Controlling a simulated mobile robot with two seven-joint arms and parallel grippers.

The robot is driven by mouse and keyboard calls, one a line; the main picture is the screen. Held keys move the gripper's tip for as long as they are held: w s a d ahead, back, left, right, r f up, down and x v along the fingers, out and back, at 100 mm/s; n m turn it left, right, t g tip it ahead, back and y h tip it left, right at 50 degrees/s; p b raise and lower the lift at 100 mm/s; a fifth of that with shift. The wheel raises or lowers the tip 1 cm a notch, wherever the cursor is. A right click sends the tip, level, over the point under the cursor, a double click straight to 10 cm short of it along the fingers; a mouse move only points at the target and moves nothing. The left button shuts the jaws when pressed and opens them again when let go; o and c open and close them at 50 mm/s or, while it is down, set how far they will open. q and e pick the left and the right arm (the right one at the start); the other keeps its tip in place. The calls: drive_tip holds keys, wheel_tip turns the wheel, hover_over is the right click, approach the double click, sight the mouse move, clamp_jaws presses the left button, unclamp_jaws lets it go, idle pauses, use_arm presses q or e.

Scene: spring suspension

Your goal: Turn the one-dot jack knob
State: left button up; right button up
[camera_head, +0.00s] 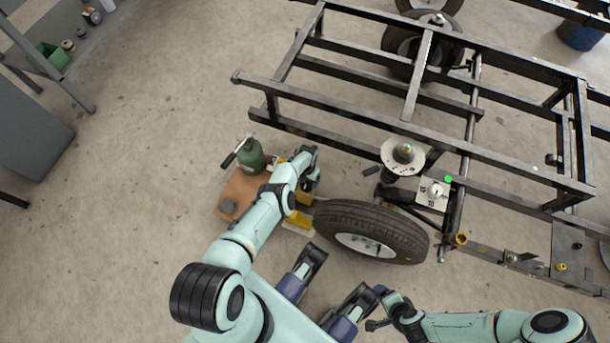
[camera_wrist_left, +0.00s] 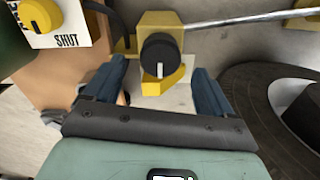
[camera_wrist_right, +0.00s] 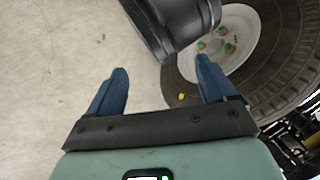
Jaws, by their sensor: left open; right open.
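A second, yellow knob (camera_wrist_left: 43,14) on a white plate marked SHUT is at the upper left. I cannot make out dots on either knob. In the head view yellow jack parts (camera_head: 298,222) show beside my left arm. My right gripper (camera_wrist_right: 162,68) is open and empty near the wheel.
A metal rod (camera_wrist_left: 250,16) runs right from the yellow block.

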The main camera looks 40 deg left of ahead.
sight(307, 183)
use_arm(q)
wheel_tip(307, 183, up, 8)
drive_tip(key=p, duration=0.6)
use_arm(e)
drive_tip(key=s+a+r+g+y, duration=0.1)
drive_tip(key=s+a+r+g, duration=0.1)
drive_tip(key=s+r, duration=0.5)
drive_tip(key=shift+s+a+r+g, duration=0.2)
drive_tip(key=shift+s+a+g, duration=0.15)
drive_tip(key=shift+a, duration=0.2)
use_arm(q)
drive_tip(key=shift+f, duration=0.15)
use_arm(e)
drive_tip(key=shift+w, duration=0.1)
